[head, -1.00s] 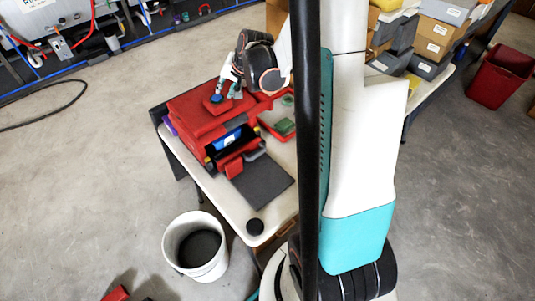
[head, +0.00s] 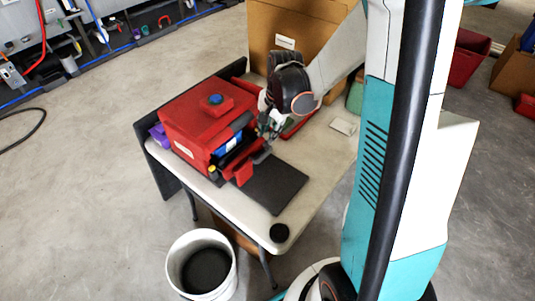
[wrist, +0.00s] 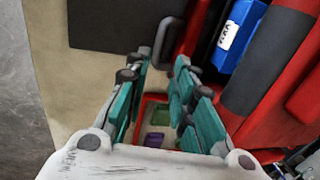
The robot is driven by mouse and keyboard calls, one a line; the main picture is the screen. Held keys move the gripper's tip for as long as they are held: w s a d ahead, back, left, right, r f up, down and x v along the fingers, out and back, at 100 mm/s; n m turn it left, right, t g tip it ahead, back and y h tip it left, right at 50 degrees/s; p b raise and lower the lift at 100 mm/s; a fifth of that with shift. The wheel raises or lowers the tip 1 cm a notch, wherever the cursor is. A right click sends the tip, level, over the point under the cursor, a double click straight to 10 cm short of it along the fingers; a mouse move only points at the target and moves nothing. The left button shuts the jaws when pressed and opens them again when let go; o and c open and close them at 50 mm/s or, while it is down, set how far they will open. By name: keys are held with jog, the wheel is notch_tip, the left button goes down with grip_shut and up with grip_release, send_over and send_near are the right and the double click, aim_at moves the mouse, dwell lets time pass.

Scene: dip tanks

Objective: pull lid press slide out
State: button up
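A red box (head: 195,125) stands on the white table, with a blue knob (head: 215,99) on its raised red top. Its front opening shows a blue block (head: 230,142) with a white label, also seen in the wrist view (wrist: 238,38). A red piece (head: 243,174) juts out at the front. My gripper (head: 266,128) is beside the box's right front corner. In the wrist view my gripper (wrist: 163,72) has its teal fingers apart. A grey handle (wrist: 168,38) lies just beyond and between the fingertips; I cannot tell whether they touch it.
A dark mat (head: 270,182) lies in front of the box. A red tray (wrist: 146,100) with green and purple items is below my fingers. A black puck (head: 279,232) sits near the table's front edge (head: 235,222). A white bucket (head: 201,264) stands on the floor.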

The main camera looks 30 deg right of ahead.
aim_at(264, 155)
jog(key=f+b, duration=0.1)
jog(key=f, duration=0.3)
jog(key=w+f+b, duration=0.1)
jog(key=f+b, duration=0.1)
jog(key=f, duration=0.2)
jog(key=w+a+f+b, duration=0.1)
jog(key=f, duration=0.3)
jog(key=shift+f+b, duration=0.1)
jog(key=shift+b, duration=0.2)
jog(key=shift+d, duration=0.1)
grip_shut()
